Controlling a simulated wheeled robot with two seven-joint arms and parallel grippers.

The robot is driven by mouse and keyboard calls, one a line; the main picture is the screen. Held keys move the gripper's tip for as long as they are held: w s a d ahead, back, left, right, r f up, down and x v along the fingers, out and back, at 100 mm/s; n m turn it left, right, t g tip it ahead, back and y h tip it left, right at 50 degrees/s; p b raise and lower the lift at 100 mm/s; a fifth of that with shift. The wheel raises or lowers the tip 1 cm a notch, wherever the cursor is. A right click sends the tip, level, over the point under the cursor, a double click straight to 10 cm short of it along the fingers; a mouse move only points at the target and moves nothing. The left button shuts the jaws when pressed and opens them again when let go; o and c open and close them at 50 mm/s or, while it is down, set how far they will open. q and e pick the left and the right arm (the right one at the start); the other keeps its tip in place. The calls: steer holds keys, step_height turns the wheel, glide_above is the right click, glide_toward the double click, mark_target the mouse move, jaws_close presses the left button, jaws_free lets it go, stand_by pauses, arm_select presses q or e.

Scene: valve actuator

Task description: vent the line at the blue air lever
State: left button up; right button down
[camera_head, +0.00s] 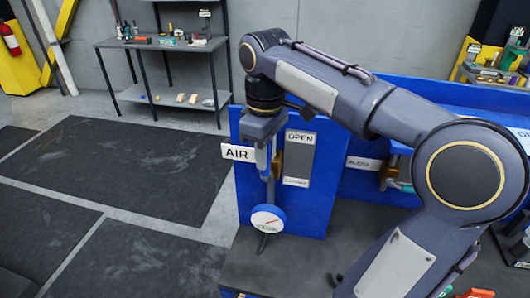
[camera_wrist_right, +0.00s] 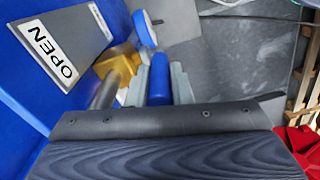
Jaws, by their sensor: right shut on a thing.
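The blue air lever (camera_wrist_right: 159,80) shows in the right wrist view between the two grey fingers of my right gripper (camera_wrist_right: 160,85), which is shut on it. A brass valve body (camera_wrist_right: 117,66) and a metal pipe lie just left of it. In the head view my right gripper (camera_head: 268,158) points down in front of the blue panel (camera_head: 250,195), beside the AIR label (camera_head: 237,153); the lever is mostly hidden there by the gripper. A grey plate (camera_head: 299,158) marked OPEN at its top stands right of the gripper. My left gripper is not in view.
A round gauge with a blue rim (camera_head: 267,219) hangs below the valve. A second valve with a label reading ALERO or similar (camera_head: 363,163) sits to the right, partly behind my right arm. The dark bench top (camera_head: 290,262) is mostly bare in front. A shelf (camera_head: 165,45) stands far behind.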

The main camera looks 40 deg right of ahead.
steer(key=s+d+f+t+y+b, duration=0.5)
steer(key=f+t+y+b, duration=0.3)
steer(key=b, duration=2.6)
steer(key=shift+s+f+t+y+b, duration=0.35)
steer(key=shift+s+t+y, duration=0.85)
steer(key=shift+t, duration=2)
steer(key=shift+w+d+y, duration=0.1)
steer(key=shift+w+y, duration=0.3)
steer(key=shift+y, duration=0.1)
steer(key=c, duration=1.3)
jaws_free()
steer(key=p+v, duration=0.1)
steer(key=v, duration=0.6)
steer(key=shift+s+d, duration=0.3)
